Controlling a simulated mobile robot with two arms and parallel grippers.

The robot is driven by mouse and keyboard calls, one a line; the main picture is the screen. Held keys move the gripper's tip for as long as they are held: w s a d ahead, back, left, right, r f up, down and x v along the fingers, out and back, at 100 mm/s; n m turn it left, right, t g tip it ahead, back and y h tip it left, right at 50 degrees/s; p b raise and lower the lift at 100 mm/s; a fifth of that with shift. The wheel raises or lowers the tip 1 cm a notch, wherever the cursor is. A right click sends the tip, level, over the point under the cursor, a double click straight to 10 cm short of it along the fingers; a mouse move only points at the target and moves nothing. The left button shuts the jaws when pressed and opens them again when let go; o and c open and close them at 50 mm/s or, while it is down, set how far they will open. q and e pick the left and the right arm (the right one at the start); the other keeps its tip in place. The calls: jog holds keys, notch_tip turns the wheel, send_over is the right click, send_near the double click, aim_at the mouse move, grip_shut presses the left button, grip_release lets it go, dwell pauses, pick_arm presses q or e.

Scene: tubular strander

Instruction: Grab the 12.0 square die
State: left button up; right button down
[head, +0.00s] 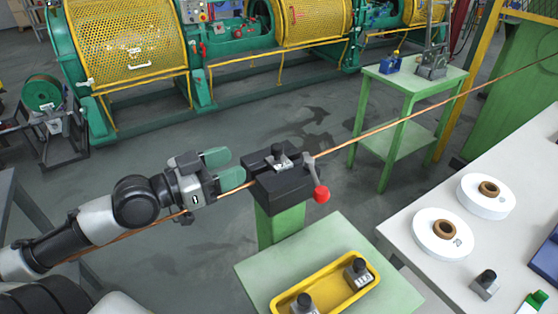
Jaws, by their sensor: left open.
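Several small square dies with dark tops show, and I cannot read their size marks, so I cannot tell which is the 12.0 one. One die (281,161) sits in the black die holder (270,188), which has a red-knobbed lever. Two dies, one at right (358,272) and one at front (303,304), are in the yellow tray (335,259). Another die (485,285) stands on the white table. My left gripper (229,168) is open and empty, its green-padded fingers just left of the holder, close to the copper rod. My right gripper is not in view.
The copper rod (400,117) runs diagonally through the holder. The tray rests on a pale green stand (262,268). Two white reels (443,233) lie on the white table (404,216). A green side table (405,82) and yellow-caged machines (128,45) stand behind. Floor between is clear.

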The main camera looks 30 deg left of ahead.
aim_at(277, 146)
pick_arm(q)
jog(key=p+x, duration=0.1)
jog(key=x, duration=0.1)
jog(key=p+x, duration=0.1)
jog(key=x, duration=0.1)
jog(key=shift+r+p, duration=0.3)
jog(key=shift+w+d+f, duration=0.15)
jog(key=shift+w+d, duration=0.25)
jog(key=shift+w, duration=0.2)
jog(key=p+x, duration=0.2)
jog(key=x, duration=0.1)
jog(key=p+x, duration=0.1)
jog(key=shift+w+d+r, duration=0.2)
jog(key=shift+d+r, duration=0.05)
jog(key=shift+r, duration=0.05)
jog(key=shift+w+d+f+p, duration=0.2)
jog(key=shift+w+p, duration=0.1)
jog(key=shift+w, duration=0.05)
jog(key=shift+s, duration=0.1)
